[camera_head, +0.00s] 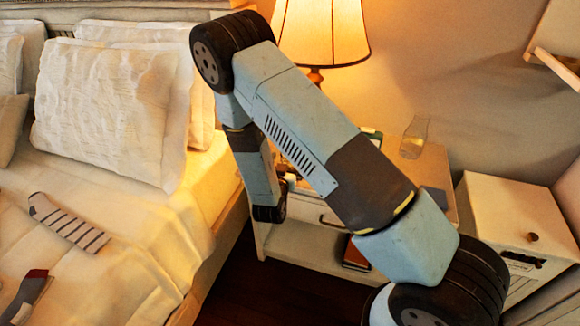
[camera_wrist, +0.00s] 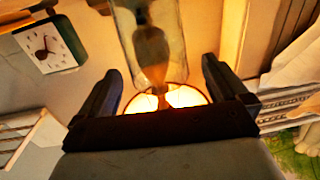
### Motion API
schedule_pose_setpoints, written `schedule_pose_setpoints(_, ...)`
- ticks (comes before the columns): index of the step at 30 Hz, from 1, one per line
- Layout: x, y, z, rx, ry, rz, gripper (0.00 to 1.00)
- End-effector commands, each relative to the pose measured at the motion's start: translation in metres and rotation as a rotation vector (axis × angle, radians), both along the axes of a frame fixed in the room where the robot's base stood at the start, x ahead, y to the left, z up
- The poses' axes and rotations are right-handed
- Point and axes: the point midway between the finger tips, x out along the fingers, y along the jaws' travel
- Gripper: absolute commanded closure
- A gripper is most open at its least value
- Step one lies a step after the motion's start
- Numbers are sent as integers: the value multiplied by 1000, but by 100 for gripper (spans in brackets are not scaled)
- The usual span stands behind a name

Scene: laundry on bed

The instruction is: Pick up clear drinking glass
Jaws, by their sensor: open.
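The clear drinking glass (camera_head: 415,136) stands on the back right of the nightstand top in the head view. It also shows large at the top of the wrist view (camera_wrist: 149,38), roughly in line with the gap between my fingers and apparently beyond their tips. The lamp's dark base shows through or behind it. My gripper (camera_wrist: 161,76) is open, with a dark finger on each side and nothing held between them.
A lit lamp (camera_head: 322,32) stands behind my arm at the back of the nightstand (camera_head: 436,163). A white cabinet (camera_head: 515,215) is to the right. The bed has pillows (camera_head: 105,110) and a striped sock (camera_head: 68,223). The wrist view shows a clock (camera_wrist: 45,45).

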Motion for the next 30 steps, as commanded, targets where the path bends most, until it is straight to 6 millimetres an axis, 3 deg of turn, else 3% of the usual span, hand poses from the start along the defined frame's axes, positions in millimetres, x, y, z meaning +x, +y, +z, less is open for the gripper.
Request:
schedule_pose_setpoints(5, 7, -3, 1, 1, -1, -1, 0)
schedule_pose_setpoints(15, 47, -15, 5, 2, -1, 0, 0)
schedule_pose_setpoints(23, 51, -16, 5, 1, 1, 1, 0)
schedule_pose_setpoints(30, 51, -15, 5, 1, 1, 1, 22)
